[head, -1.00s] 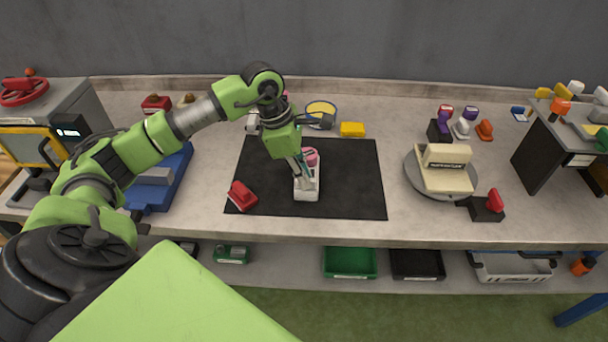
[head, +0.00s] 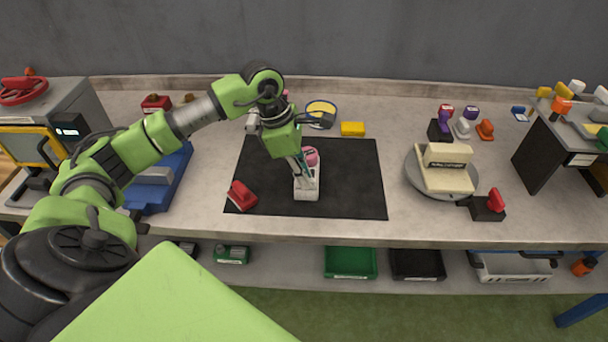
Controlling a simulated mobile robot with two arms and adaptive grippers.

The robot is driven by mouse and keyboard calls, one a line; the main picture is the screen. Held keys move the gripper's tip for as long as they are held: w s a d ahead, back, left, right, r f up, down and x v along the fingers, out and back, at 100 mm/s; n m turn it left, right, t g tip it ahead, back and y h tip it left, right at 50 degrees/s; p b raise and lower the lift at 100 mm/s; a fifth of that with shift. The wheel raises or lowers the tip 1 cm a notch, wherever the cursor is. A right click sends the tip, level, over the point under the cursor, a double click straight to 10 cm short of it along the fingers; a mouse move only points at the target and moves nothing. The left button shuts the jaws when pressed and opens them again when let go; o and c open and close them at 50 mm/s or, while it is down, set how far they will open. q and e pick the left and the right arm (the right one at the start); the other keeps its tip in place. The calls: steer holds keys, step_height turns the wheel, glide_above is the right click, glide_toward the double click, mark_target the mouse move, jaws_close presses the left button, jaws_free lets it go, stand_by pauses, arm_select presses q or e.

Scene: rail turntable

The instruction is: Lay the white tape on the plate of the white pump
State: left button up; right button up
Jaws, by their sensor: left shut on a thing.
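The white pump (head: 306,195) appears to be the white block on the black mat, with a pink round part (head: 312,156) at its back. My left gripper (head: 303,177) reaches down from above to this block, its fingers over its middle. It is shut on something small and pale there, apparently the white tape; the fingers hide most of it. I cannot tell whether the held thing touches the pump's plate. My right gripper is not in view.
A red item (head: 241,196) lies on the black mat (head: 352,180) to the left; the mat's right side is free. A yellow block (head: 352,129) is behind it. A round turntable (head: 416,178) bears a cream machine (head: 446,168) at right.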

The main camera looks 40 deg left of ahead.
arm_select(q)
steer(key=shift+f, duration=0.3)
steer(key=o, duration=0.8)
